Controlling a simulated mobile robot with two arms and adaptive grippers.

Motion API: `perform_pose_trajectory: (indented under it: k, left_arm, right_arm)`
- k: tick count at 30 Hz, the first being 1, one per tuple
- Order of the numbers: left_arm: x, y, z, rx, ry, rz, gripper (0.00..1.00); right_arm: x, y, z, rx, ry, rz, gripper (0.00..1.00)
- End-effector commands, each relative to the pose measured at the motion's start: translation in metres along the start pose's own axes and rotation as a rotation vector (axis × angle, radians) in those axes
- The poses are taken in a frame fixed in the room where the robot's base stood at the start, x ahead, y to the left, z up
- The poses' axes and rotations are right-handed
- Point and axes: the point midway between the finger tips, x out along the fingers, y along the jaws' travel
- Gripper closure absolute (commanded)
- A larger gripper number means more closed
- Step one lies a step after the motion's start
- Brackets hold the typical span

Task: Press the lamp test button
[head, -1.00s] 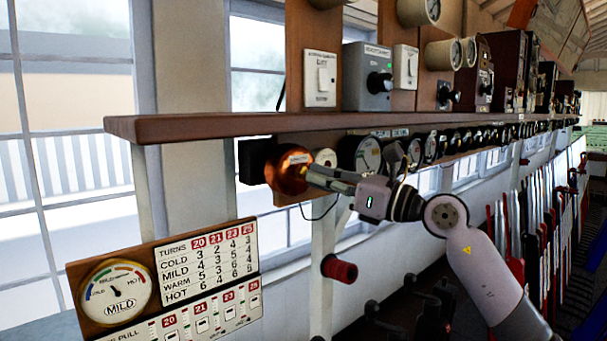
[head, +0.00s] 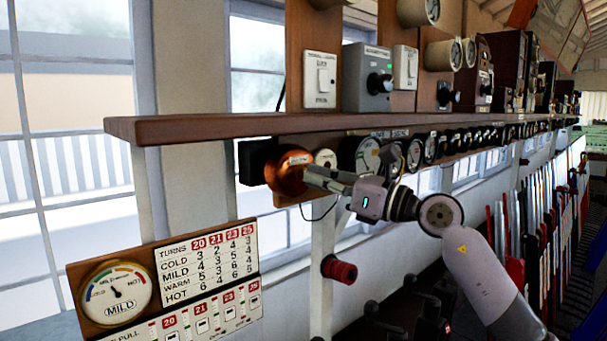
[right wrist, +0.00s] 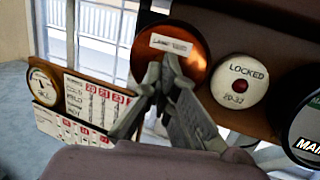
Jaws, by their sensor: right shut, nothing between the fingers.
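The lamp test button is a round copper-coloured fitting (head: 283,182) with a small white label, mounted under the wooden shelf. It also shows in the right wrist view (right wrist: 198,30), where the label seems to read "LAMP TEST". My right gripper (head: 308,174) is shut and empty, its fingertips over the right part of the copper face. In the right wrist view the fingertips (right wrist: 168,62) overlap the copper face just below the label. I cannot tell whether they touch it. My left gripper is not in view.
Right beside the copper fitting is a white round "LOCKED 20-32" indicator (right wrist: 240,84) with a red centre. The wooden shelf (head: 230,125) runs just above. A dial-and-chart board (head: 165,285) stands lower left. A row of levers (head: 520,240) fills the right.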

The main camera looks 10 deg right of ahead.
Motion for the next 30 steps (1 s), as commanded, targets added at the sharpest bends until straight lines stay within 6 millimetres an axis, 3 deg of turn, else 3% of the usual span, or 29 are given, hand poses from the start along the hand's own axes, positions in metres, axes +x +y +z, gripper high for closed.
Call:
perform_pose_trajectory:
  k: [7, 30]
  left_arm:
    - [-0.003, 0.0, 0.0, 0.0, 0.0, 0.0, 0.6]
    - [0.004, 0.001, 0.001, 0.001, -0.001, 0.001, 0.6]
  right_arm:
    - [0.01, -0.002, -0.001, 0.001, 0.0, 0.001, 1.0]
    - [-0.011, 0.003, 0.001, -0.001, -0.001, 0.0, 1.0]
